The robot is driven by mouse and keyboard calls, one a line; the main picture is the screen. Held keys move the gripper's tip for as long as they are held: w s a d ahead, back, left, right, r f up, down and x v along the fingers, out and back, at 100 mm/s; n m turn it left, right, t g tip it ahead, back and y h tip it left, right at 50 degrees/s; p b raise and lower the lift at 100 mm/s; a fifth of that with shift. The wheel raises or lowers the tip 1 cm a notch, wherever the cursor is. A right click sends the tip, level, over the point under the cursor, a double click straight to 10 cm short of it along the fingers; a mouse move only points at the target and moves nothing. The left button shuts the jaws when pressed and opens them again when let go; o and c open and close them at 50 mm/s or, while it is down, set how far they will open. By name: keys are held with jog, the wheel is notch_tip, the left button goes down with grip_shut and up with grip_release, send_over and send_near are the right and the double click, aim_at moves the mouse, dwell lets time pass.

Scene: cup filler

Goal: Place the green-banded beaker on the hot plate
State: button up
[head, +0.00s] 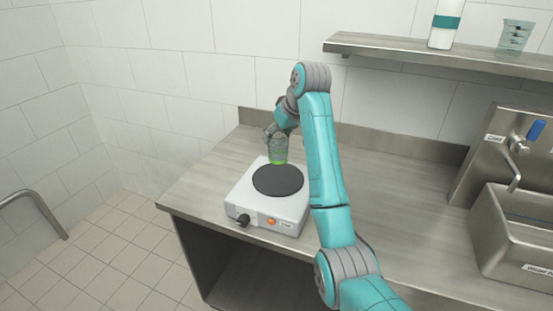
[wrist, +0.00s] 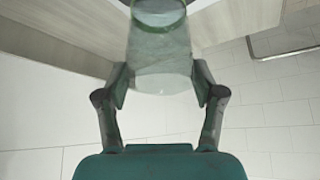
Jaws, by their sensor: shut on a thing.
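The green-banded beaker (head: 278,153) is clear glass with a green band low on its side. My gripper (head: 272,135) is shut on it in the head view, with the beaker upright over the back part of the hot plate. In the wrist view the beaker (wrist: 160,50) sits between both fingers of my gripper (wrist: 158,88). The hot plate (head: 257,213) is a white box with a round dark heating disc, on the counter's left part. I cannot tell whether the beaker's base touches the disc.
The steel counter (head: 410,205) is clear right of the hot plate. A metal sink (head: 515,235) with a tap (head: 514,165) stands at the right. A wall shelf (head: 420,52) holds a white bottle (head: 444,25) and another beaker (head: 514,38).

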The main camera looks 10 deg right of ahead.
aim_at(278, 153)
jog(key=shift+f, duration=3.4)
jog(key=shift+f, duration=0.15)
jog(key=o, duration=1.2)
jog(key=shift+o, duration=0.2)
